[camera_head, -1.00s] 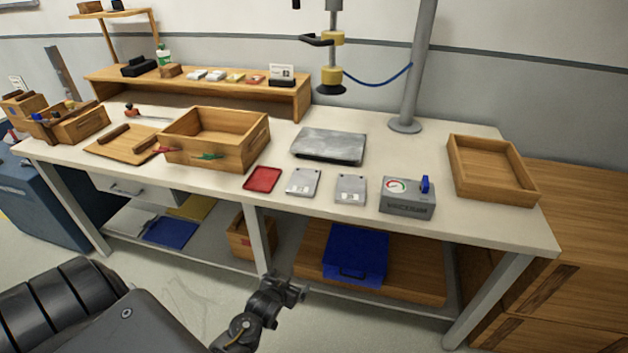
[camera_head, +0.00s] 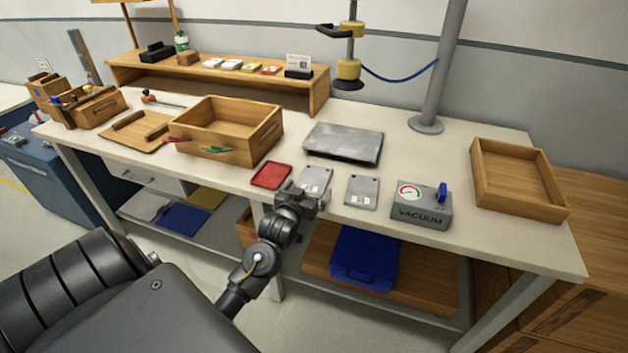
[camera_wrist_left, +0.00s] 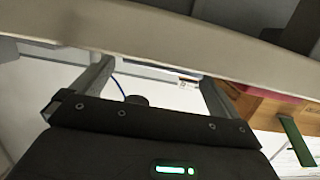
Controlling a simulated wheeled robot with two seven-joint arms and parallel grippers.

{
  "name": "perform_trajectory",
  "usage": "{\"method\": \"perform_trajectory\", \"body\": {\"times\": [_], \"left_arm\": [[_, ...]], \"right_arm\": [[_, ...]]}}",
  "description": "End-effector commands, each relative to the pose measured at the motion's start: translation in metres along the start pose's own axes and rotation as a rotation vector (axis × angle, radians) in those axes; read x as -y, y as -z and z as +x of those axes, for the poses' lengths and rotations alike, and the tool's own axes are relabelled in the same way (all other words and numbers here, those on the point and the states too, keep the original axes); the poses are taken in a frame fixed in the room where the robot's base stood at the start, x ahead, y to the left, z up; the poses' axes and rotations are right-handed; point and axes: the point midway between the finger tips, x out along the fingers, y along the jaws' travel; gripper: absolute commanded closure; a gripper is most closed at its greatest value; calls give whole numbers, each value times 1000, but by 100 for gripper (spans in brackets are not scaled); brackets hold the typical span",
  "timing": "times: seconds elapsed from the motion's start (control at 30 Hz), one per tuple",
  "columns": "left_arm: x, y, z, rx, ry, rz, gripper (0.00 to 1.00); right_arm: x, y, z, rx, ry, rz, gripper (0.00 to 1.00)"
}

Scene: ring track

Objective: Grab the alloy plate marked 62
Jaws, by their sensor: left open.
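Two small pale grey plates lie on the workbench near its front edge: a left one (camera_head: 316,178) and a right one (camera_head: 361,191). Their markings are too small to read, so I cannot tell which is marked 62. A larger grey metal slab (camera_head: 343,143) lies behind them. My left gripper (camera_head: 306,197) is open and empty at the bench's front edge, overlapping the lower part of the left plate in the head view. In the left wrist view its two fingers (camera_wrist_left: 157,72) are spread apart, with no plate visible between them. My right gripper is not in view.
A red tray (camera_head: 271,174) lies left of the plates; a grey vacuum box (camera_head: 421,213) stands to their right. A wooden crate (camera_head: 253,143), an empty wooden tray (camera_head: 481,188) and a pole (camera_head: 437,75) also occupy the bench (camera_head: 510,240). A blue case (camera_head: 364,262) is on the lower shelf.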

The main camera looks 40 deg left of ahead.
Motion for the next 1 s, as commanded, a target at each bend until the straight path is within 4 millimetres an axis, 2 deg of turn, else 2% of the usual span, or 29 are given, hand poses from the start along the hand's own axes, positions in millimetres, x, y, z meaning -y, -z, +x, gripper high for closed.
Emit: {"method": "perform_trajectory", "body": {"times": [0.27, 0.6, 0.87, 1.0], "left_arm": [[2, 1, 10, 0, 3, 1, 0], [5, 2, 54, -1, 3, 0, 0], [5, 0, 57, 0, 3, 0, 0], [5, 0, 57, 0, 3, 0, 16]], "right_arm": [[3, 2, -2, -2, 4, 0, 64], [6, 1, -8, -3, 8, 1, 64], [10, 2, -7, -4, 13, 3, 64], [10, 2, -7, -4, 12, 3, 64]]}}
